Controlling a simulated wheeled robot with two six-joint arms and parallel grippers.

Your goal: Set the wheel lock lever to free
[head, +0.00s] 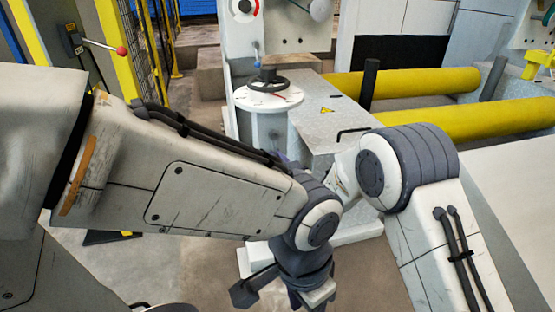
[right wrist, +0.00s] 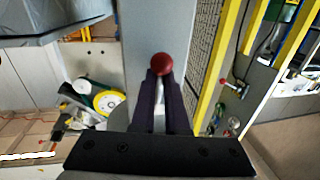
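The wheel lock lever shows in the right wrist view as a red ball knob (right wrist: 163,63) on a bright metal rod. The fingers of my right gripper (right wrist: 162,88) are close on both sides of the rod, just below the knob, and look shut on it. In the head view only a dark bit of my right gripper (head: 282,157) shows behind my left arm, which hides the lever there. The black handwheel (head: 268,77) stands on a round white top just beyond. My left gripper (head: 287,287) points down at the bottom edge, partly cut off; its fingers are unclear.
Another red-knobbed lever (head: 121,50) is on a yellow post at the left, beside mesh fencing. A blue-knobbed lever (head: 256,50) stands behind the handwheel. Thick yellow rollers (head: 420,86) lie at the right. My two arms cross closely in front of the grey machine bed (head: 318,108).

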